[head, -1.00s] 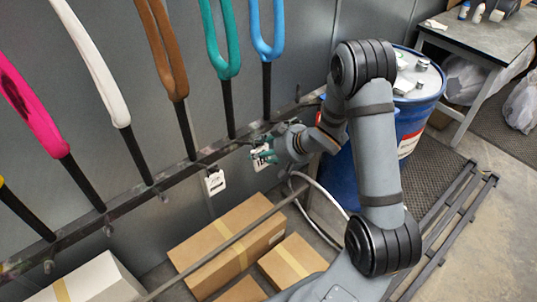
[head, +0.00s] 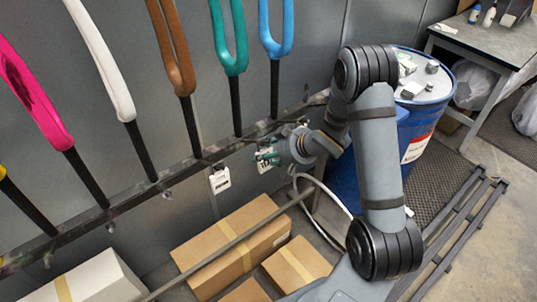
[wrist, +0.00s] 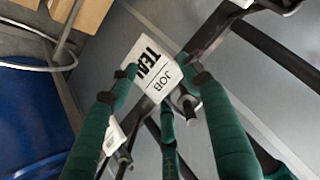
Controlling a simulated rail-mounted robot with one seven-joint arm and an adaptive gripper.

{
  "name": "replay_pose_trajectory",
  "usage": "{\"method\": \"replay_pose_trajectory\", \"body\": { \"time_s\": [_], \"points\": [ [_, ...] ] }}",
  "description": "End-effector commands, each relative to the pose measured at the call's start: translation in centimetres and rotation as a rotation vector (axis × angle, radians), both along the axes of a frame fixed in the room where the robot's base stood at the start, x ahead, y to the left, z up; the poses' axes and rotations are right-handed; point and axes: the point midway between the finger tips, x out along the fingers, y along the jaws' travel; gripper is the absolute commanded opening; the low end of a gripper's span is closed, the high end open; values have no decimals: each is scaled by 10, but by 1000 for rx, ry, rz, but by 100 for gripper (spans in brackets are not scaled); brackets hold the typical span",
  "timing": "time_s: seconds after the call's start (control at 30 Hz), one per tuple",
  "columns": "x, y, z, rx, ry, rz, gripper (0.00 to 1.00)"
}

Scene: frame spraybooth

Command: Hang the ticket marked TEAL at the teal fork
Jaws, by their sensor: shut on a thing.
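The ticket marked TEAL (wrist: 146,62) is a white card reading JOB and TEAL. My gripper (wrist: 160,72) has green-wrapped fingers and is shut on it. In the head view the ticket (head: 265,167) hangs below my gripper (head: 268,155), close to the dark rail (head: 205,158). The teal fork (head: 242,45) is a teal-wrapped loop on a black stem that meets the rail up and left of my gripper. In the wrist view a metal peg (wrist: 188,103) stands close beside the ticket. I cannot tell whether the ticket touches it.
Another white ticket (head: 220,180) hangs under the rail left of my gripper. Blue, brown, white and pink forks stand along the rail. Cardboard boxes (head: 235,245) lie below, with a grey bar across them. A blue drum (head: 420,115) stands at the right behind my arm.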

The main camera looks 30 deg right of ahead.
Motion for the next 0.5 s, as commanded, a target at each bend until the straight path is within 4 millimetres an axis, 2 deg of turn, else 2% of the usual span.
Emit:
{"method": "replay_pose_trajectory", "body": {
  "time_s": [0.23, 0.27, 0.5],
  "points": [
    [0, 0, 0, 0, 0, 0, 18],
    [0, 0, 0, 0, 0, 0, 50],
    [0, 0, 0, 0, 0, 0, 64]
  ]
}}
